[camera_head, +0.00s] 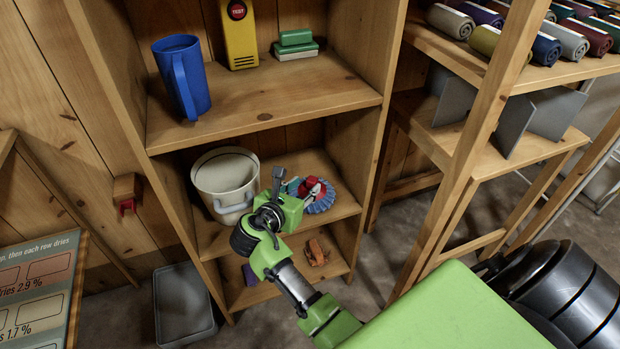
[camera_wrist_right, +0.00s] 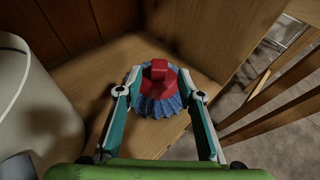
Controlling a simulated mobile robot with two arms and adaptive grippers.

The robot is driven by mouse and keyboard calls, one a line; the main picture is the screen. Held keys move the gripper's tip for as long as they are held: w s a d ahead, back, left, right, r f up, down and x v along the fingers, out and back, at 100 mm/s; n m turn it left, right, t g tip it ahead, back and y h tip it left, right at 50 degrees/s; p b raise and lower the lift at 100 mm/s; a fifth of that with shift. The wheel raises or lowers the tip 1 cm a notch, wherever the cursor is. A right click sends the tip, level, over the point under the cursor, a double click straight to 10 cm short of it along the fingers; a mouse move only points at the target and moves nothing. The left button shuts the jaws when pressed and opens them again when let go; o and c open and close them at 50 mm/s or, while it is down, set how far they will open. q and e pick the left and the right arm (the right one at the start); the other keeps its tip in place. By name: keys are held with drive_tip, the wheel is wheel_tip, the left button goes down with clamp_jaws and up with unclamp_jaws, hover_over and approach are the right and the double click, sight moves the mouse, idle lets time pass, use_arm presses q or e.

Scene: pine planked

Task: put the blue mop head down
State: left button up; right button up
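The blue mop head (camera_head: 324,200) has a pleated blue fringe and a red hub. It is on the middle shelf (camera_head: 335,170) of the wooden unit, to the right of a white bucket. In the right wrist view the mop head (camera_wrist_right: 157,104) lies between the fingers of my right gripper (camera_wrist_right: 160,72). The fingertips are at both sides of the red hub and look closed on it. In the head view my right gripper (camera_head: 303,188) reaches in over the shelf and hides part of the mop head. The fringe appears to rest on the shelf board. My left gripper is not in view.
The white bucket (camera_head: 225,180) stands close left of my right gripper. A blue jug (camera_head: 182,78), a yellow tester (camera_head: 239,38) and green-white blocks (camera_head: 296,44) are on the shelf above. An orange-brown item (camera_head: 317,252) lies below. A grey bin (camera_head: 183,305) is on the floor.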

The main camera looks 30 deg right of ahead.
drive_tip(key=p+v, duration=0.1)
drive_tip(key=v, duration=0.5)
drive_tip(key=s+a+f+m+g+y, duration=0.15)
drive_tip(key=s+f+m+y, duration=0.35)
drive_tip(key=s+f+m, duration=0.75)
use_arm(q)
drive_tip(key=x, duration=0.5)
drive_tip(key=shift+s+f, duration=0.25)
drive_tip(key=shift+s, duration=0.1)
use_arm(e)
drive_tip(key=s+a+f+m+g+y, duration=0.1)
drive_tip(key=s+a+f+m+y, duration=0.2)
drive_tip(key=s+m, duration=0.2)
drive_tip(key=s+a+f+m+g+y, duration=0.1)
drive_tip(key=s+a+f+m+y, duration=0.2)
drive_tip(key=s, duration=0.4)
drive_tip(key=shift+s+a+m+g+y, duration=0.15)
drive_tip(key=shift+a+m+g+y, duration=0.2)
drive_tip(key=shift+a+m, duration=0.4)
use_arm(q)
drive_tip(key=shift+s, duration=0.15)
use_arm(e)
drive_tip(key=shift+d, duration=0.15)
